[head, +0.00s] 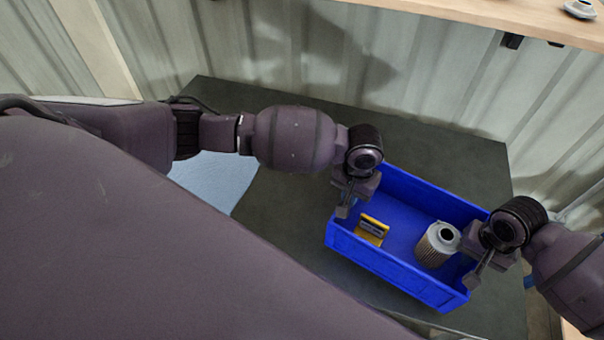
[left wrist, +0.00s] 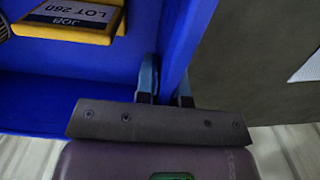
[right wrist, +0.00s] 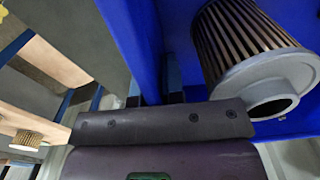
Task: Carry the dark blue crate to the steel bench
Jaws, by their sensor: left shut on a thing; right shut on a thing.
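The blue crate (head: 385,266) is over a dark grey tabletop (head: 290,225) in the head view; I cannot tell whether it rests there or hangs just above. Inside it are a yellow job tag (head: 372,229), reading "JOB LOT 260" in the left wrist view (left wrist: 75,18), and a pleated filter cartridge (head: 432,250). My left gripper (head: 344,206) is shut on the crate's left end wall. My right gripper (head: 480,273) is shut on its right end wall. The crate wall stands between the fingers in both wrist views. I cannot tell whether the grey top is the steel bench.
A wooden shelf (head: 480,12) with a small part (head: 580,8) on it runs along the top right. A corrugated wall (head: 300,60) stands behind the tabletop. A pale blue surface (head: 215,178) lies at left. Shelving with another cartridge (right wrist: 25,140) shows in the right wrist view.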

